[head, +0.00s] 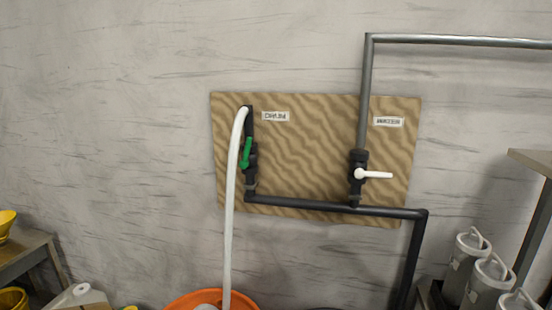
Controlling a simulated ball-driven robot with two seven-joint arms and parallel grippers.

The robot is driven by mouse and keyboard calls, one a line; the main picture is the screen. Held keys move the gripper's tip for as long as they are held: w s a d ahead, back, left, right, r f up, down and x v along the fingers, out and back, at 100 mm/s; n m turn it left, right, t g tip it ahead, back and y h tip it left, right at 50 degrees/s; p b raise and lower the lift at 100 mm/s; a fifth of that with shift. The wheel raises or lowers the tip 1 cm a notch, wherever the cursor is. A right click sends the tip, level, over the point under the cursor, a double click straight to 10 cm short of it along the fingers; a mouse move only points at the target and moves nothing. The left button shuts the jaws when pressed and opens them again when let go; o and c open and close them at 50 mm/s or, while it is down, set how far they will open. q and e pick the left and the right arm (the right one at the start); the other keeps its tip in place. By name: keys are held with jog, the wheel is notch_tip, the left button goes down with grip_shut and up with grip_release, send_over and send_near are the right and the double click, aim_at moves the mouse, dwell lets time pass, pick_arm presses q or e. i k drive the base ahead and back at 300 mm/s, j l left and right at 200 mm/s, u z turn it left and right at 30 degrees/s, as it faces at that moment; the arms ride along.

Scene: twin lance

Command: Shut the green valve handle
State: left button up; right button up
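The green valve handle (246,153) is on the left valve under the "DRUM" label (275,116). It points up, nearly in line with its vertical dark pipe, tilted slightly. The valve body (252,163) is dark and sits on a wavy-grained wooden board (305,150) on the wall. A white hose (233,180) comes off the top of that pipe and hangs down just left of the handle. Neither gripper shows in the head view.
A white handle (375,175) lies crosswise on the right valve under the "WATER" label (388,122). An orange tub (188,300) is below the hose. Grey canisters (465,255) stand at lower right, a shelf with yellow containers (8,222) at left.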

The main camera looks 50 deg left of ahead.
aim_at(244, 163)
jog(key=l+u, duration=0.1)
jog(key=u, duration=0.3)
jog(key=k+u, duration=0.1)
jog(key=u, duration=0.3)
jog(key=k+u, duration=0.1)
jog(key=u, duration=0.3)
jog(key=i+u, duration=0.1)
jog(key=u, duration=0.2)
jog(key=i+u, duration=0.15)
jog(key=u, duration=0.15)
